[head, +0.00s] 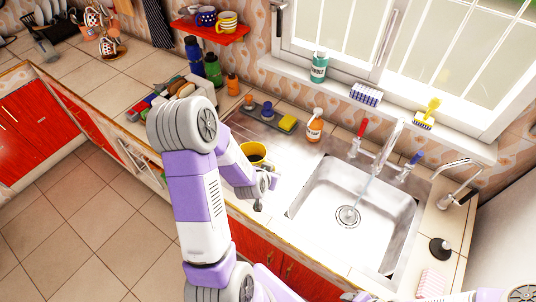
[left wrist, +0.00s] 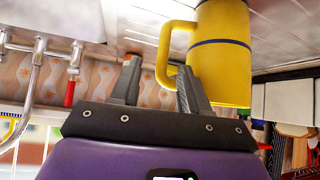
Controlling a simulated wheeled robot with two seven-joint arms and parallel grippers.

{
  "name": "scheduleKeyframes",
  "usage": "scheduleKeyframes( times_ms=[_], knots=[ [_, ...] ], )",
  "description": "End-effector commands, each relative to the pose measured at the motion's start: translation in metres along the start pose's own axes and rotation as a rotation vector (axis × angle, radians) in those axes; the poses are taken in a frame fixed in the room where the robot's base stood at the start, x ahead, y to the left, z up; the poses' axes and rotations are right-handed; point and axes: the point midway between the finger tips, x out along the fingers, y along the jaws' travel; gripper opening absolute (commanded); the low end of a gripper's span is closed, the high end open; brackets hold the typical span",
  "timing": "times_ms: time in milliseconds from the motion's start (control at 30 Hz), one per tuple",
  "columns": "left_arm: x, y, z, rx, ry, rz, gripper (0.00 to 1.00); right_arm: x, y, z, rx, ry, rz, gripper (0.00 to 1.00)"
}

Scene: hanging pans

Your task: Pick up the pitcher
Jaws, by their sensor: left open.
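The yellow pitcher (head: 253,150) stands on the metal drainboard left of the sink, partly hidden by my left arm. In the left wrist view the yellow pitcher (left wrist: 222,55) shows a dark band and a side handle, and the picture is upside down. My left gripper (left wrist: 157,62) is open at the handle. The handle's outer bar appears between the two fingertips, and one finger overlaps the handle's opening in the picture. I cannot tell whether they touch. In the head view my left gripper (head: 264,192) is just in front of the pitcher. My right gripper is not seen.
The sink (head: 350,215) is to the right, with red- and blue-handled taps. An orange soap bottle (head: 315,125) and a tray with a yellow sponge (head: 287,123) stand behind the pitcher. Bottles and a rack (head: 175,92) are at the left.

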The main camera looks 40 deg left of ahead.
Motion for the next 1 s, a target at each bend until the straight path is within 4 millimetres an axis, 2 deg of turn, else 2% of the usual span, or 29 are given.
scheduleKeyframes(
  times_ms=[367, 700, 1000],
  knots=[
    [0.031, -0.001, 0.001, -0.001, -0.004, 0.0, 0.45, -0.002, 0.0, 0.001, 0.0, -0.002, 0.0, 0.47],
    [0.071, -0.002, 0.0, -0.002, -0.003, 0.001, 0.45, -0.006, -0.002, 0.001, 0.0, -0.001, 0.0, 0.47],
    [0.075, -0.002, 0.0, -0.001, -0.002, 0.001, 0.45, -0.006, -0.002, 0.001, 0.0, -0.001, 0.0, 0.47]
  ],
)
